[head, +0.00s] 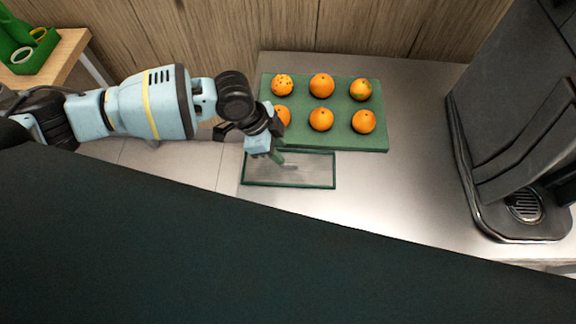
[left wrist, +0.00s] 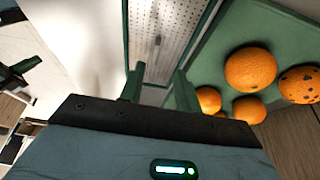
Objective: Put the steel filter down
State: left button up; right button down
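The steel filter (head: 262,170) is a flat rectangle of perforated metal in a green frame. It lies flat on the steel counter, just in front of the orange tray. It also shows in the left wrist view (left wrist: 170,28), beyond my fingers. My left gripper (head: 279,158) points down at the filter's back edge. In the left wrist view the two green fingers of the left gripper (left wrist: 160,86) stand apart, with no object clearly held between them. Whether a finger touches the frame cannot be told. My right gripper is not in view.
A green tray (head: 375,140) holding several oranges (head: 321,85) sits behind the filter. A black machine (head: 520,130) with a drain grille stands at the right. The steel counter (head: 415,175) is clear between them. A green stand (head: 38,57) is on a wooden table at far left.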

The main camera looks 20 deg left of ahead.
aim_at(289, 164)
pick_arm(q)
jog(key=shift+s+x, duration=0.2)
jog(key=shift+x, duration=1.3)
jog(key=shift+s+x, duration=0.15)
jog(key=shift+x, duration=1.4)
grip_shut()
